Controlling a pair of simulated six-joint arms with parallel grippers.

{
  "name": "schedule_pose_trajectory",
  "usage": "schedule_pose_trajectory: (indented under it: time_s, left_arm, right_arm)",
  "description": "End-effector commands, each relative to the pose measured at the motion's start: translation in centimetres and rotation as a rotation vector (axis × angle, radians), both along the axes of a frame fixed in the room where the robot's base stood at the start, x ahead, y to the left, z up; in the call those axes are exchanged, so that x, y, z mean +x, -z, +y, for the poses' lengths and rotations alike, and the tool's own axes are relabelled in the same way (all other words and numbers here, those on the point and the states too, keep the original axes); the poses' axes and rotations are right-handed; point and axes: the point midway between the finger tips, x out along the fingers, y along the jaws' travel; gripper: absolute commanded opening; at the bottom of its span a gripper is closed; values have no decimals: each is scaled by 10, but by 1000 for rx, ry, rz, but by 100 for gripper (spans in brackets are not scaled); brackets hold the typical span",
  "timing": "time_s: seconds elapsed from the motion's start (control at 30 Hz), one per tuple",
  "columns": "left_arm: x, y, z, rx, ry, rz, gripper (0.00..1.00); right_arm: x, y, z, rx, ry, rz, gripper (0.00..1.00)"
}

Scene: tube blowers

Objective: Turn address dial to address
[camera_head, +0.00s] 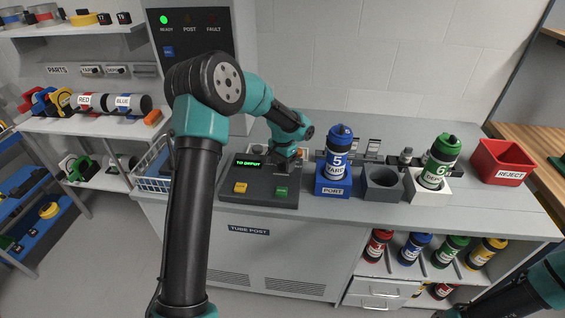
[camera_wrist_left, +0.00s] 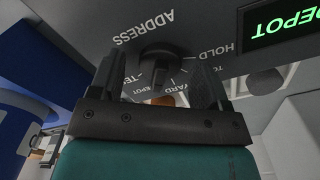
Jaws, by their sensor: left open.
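The address dial (camera_wrist_left: 165,58) is a dark round knob with a raised bar, on the grey control panel (camera_head: 259,203). The wrist view shows it upside down, with the labels ADDRESS, HOLD, TO YARD and TO DEPOT around it. My left gripper (camera_wrist_left: 160,88) is open, with one finger on each side of the knob's bar; I cannot tell whether they touch it. In the head view my left gripper (camera_head: 284,163) is over the panel's back right and hides the dial. The panel display (camera_head: 248,163) reads TO DEPOT in green.
A yellow button (camera_head: 240,188) and a green button (camera_head: 281,191) sit on the panel front. Right of it are a blue port block (camera_head: 332,188) with a blue canister (camera_head: 337,158), an empty grey holder (camera_head: 383,190), a green canister (camera_head: 440,160) and a red reject bin (camera_head: 502,162).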

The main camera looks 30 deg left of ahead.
Motion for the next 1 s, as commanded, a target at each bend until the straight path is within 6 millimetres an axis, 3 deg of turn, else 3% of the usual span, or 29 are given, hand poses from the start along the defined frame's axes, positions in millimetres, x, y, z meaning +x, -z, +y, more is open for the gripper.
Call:
schedule_pose_trajectory:
  time_s: [0.2, 0.7, 1.0]
  left_arm:
    - [0, 0, 0, 0, 0, 0, 68]
    - [0, 0, 0, 0, 0, 0, 21]
    - [0, 0, 0, 0, 29, 0, 21]
  right_arm:
    - [0, 0, 0, 0, 0, 0, 43]
    - [0, 0, 0, 0, 0, 0, 43]
    - [0, 0, 0, 0, 0, 0, 43]
